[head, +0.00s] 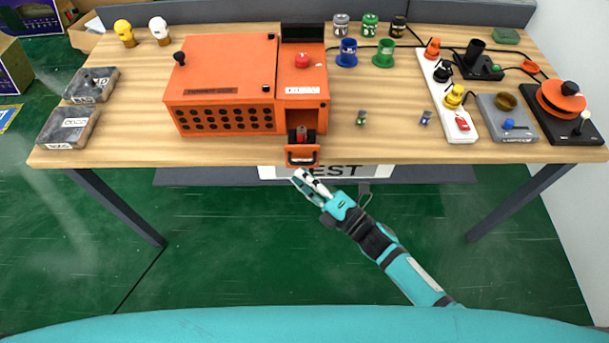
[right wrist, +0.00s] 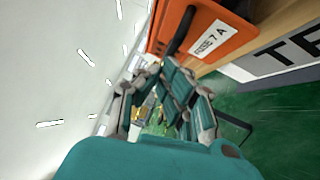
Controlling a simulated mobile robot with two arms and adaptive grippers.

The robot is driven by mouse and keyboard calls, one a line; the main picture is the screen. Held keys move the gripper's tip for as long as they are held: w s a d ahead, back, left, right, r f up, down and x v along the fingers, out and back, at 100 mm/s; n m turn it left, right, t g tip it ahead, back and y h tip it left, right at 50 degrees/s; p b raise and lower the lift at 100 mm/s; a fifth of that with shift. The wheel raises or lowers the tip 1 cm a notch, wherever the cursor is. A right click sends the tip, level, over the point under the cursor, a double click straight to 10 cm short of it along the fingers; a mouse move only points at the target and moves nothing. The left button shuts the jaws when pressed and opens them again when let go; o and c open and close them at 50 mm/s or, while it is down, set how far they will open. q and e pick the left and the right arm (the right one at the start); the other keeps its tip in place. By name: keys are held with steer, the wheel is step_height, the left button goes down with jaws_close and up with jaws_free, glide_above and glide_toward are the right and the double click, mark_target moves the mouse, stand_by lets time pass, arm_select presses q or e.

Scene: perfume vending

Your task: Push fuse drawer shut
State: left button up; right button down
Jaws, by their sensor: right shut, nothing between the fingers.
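The fuse drawer (head: 303,156) is a small orange drawer with a dark handle, pulled out of the front of the orange machine (head: 225,85). A red-topped fuse (head: 301,133) stands in its dark interior. In the right wrist view the drawer front (right wrist: 208,40) fills the top and bears a label reading "FUSE 7 A". My right gripper (head: 298,174) is shut and empty, just in front of and below the drawer front. I cannot tell whether it touches the drawer. It also shows in the right wrist view (right wrist: 158,75). My left gripper is not in view.
The wooden table (head: 390,140) has a white sign on its front edge just below the drawer. A white power strip (head: 440,95) and grey and black devices stand further right. Two dark blocks (head: 68,127) lie at left.

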mark_target(300, 133)
steer(key=w+b, duration=0.2)
steer(key=w, duration=0.1)
steer(key=w+b, duration=0.2)
steer(key=w, duration=0.2)
steer(key=w+b, duration=0.2)
steer(key=w, duration=0.2)
steer(key=shift+w+f, duration=0.15)
steer(key=shift+f, duration=0.15)
steer(key=shift+w+r, duration=0.15)
steer(key=shift+w, duration=0.2)
steer(key=shift+r, duration=0.3)
steer(key=shift+d, duration=0.1)
